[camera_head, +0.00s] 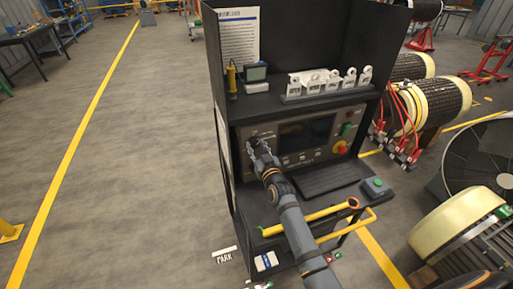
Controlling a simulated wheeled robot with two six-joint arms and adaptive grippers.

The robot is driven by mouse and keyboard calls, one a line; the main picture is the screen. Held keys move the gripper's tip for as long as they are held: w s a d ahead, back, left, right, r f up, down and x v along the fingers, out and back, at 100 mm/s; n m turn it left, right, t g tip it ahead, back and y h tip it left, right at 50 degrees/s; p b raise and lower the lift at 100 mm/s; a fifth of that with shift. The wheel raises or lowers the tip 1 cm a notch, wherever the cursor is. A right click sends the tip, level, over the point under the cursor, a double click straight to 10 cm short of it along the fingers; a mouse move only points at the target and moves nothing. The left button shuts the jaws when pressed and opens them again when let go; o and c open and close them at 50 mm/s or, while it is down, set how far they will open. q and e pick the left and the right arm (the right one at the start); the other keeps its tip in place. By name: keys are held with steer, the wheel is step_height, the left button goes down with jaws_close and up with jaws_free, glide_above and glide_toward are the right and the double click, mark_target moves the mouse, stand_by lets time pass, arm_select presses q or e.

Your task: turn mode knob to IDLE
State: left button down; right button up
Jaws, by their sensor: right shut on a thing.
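The control panel (290,158) is the grey face of the black console cabinet in the middle of the head view. My right gripper (257,144) is at the panel's left part, left of the dark screen (306,132). It is shut on what appears to be the mode knob, which its fingers mostly hide. I cannot read the knob's pointer or its position labels. My left gripper is not in view.
A red and yellow emergency button (340,147) sits on the panel's right. A keyboard (325,179) and a box with a green button (376,186) lie on the shelf below.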

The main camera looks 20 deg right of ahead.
steer(key=shift+f+n+b, duration=0.2)
steer(key=shift+n+b, duration=1.45)
steer(key=shift+n, duration=0.25)
steer(key=shift+r+n+b, duration=0.1)
steer(key=shift+n+b, duration=0.5)
steer(key=shift+n, duration=0.5)
steer(key=shift+r+n+b, duration=0.1)
steer(key=shift+n+b, duration=0.35)
steer(key=shift+n, duration=1.05)
steer(key=o, duration=1.1)
steer(key=shift+o, duration=0.2)
